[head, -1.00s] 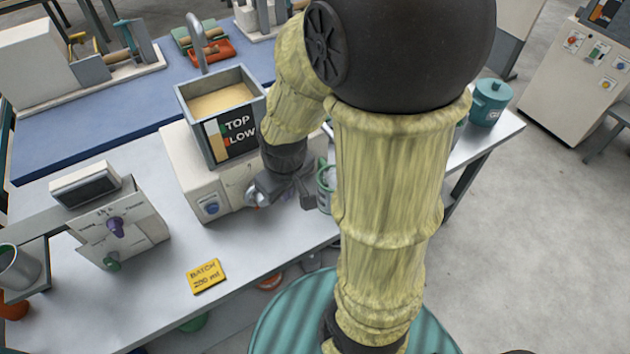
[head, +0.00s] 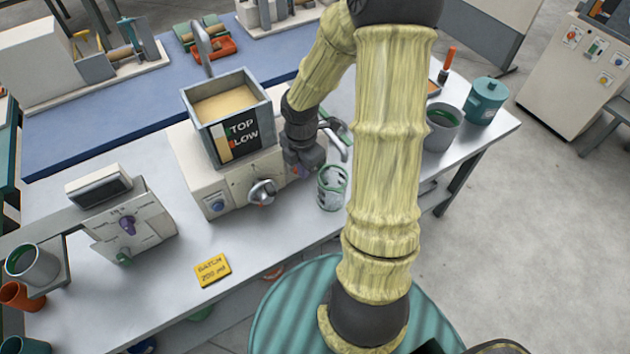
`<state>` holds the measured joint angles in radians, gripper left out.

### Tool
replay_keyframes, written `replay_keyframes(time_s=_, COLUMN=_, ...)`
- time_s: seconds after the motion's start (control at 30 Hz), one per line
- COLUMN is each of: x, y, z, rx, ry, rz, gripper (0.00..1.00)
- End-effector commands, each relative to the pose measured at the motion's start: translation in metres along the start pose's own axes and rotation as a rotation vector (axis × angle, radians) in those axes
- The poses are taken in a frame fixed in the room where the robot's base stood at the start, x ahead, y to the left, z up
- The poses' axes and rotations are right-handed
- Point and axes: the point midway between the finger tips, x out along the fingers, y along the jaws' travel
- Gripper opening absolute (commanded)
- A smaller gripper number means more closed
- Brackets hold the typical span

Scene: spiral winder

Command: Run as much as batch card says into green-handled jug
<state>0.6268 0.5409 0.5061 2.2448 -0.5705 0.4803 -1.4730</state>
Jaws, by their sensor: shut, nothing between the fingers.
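The yellow batch card (head: 212,270) lies on the bench front and reads "BATCH 200 ml". The cream dispenser (head: 190,165) carries an open grey tank (head: 232,110) of pale liquid, with a "TOP / LOW" gauge on its front. My gripper (head: 302,168) is shut and empty at the dispenser's right end, left of the jug and apart from the knob.
A scale-like unit (head: 130,225) with a display stands at the left, with a grey cup (head: 35,265) on its side platform. A grey pot (head: 443,125) and a teal lidded pot (head: 484,100) stand at the right. The bench around the card is clear.

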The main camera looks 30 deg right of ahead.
Motion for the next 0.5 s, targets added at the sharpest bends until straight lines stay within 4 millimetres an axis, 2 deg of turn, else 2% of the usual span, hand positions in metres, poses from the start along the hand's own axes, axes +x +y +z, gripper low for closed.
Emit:
replay_keyframes(time_s=0.13, x=0.003, y=0.000, z=0.000, rx=0.001, ry=0.000, rz=0.000, gripper=0.00)
replay_keyframes(time_s=0.27, x=0.013, y=0.000, z=-0.001, rx=0.001, ry=0.001, rz=-0.002, gripper=0.00)
replay_keyframes(time_s=0.5, x=0.052, y=-0.001, z=-0.001, rx=-0.001, ry=0.002, rz=-0.003, gripper=0.00)
